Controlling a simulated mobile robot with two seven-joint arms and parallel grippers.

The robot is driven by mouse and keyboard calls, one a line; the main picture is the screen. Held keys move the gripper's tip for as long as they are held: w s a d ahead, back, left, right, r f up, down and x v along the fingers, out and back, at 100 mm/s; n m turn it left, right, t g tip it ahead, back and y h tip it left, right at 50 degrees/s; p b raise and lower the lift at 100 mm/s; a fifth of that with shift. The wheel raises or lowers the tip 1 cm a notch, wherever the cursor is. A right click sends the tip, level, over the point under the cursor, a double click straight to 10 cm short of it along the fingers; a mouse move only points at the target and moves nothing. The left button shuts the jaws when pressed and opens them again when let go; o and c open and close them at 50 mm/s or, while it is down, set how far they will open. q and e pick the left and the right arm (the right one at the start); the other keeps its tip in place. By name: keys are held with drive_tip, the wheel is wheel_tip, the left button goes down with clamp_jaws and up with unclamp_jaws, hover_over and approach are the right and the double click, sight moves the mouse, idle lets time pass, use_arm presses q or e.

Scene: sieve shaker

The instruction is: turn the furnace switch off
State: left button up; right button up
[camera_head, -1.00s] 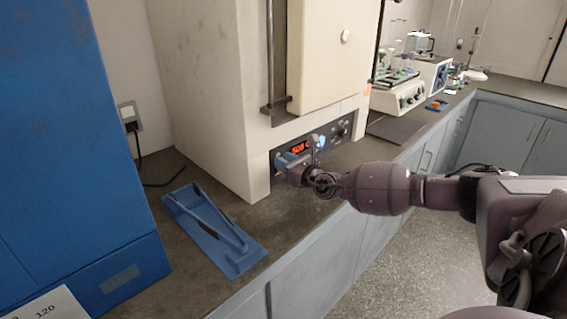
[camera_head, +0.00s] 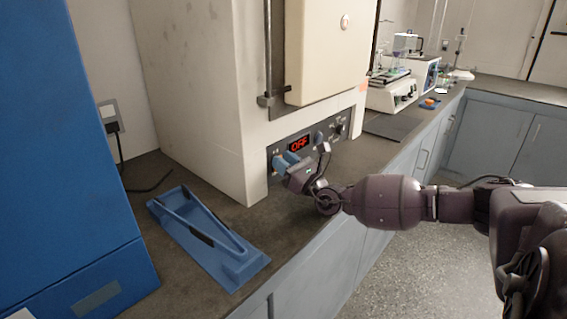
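The furnace (camera_head: 205,90) is a large cream box on the counter at the centre. Its dark control panel (camera_head: 342,116) runs along the bottom front, with a red display (camera_head: 299,144) reading "OFF" and knobs to the right. My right gripper (camera_head: 283,164) is at the left part of this panel, below the display, with its bluish fingertips at or against the panel face. The furnace switch is hidden behind the gripper. I cannot tell whether the fingers are open or shut. My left gripper is not in view.
A tall blue cabinet (camera_head: 60,130) stands at the left. A shaker-like machine (camera_head: 395,94) and glassware stand farther back. Open floor lies right of the counter.

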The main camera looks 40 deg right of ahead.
drive_tip(key=o, duration=0.4)
drive_tip(key=shift+c, duration=0.2)
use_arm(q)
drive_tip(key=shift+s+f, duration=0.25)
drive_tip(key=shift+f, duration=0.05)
use_arm(e)
drive_tip(key=shift+s+f, duration=0.15)
drive_tip(key=shift+s, duration=0.35)
drive_tip(key=p+v, duration=0.1)
drive_tip(key=v, duration=0.5)
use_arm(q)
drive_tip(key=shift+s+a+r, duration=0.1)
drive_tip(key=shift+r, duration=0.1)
use_arm(e)
drive_tip(key=shift+s, duration=0.2)
drive_tip(key=shift+s, duration=0.1)
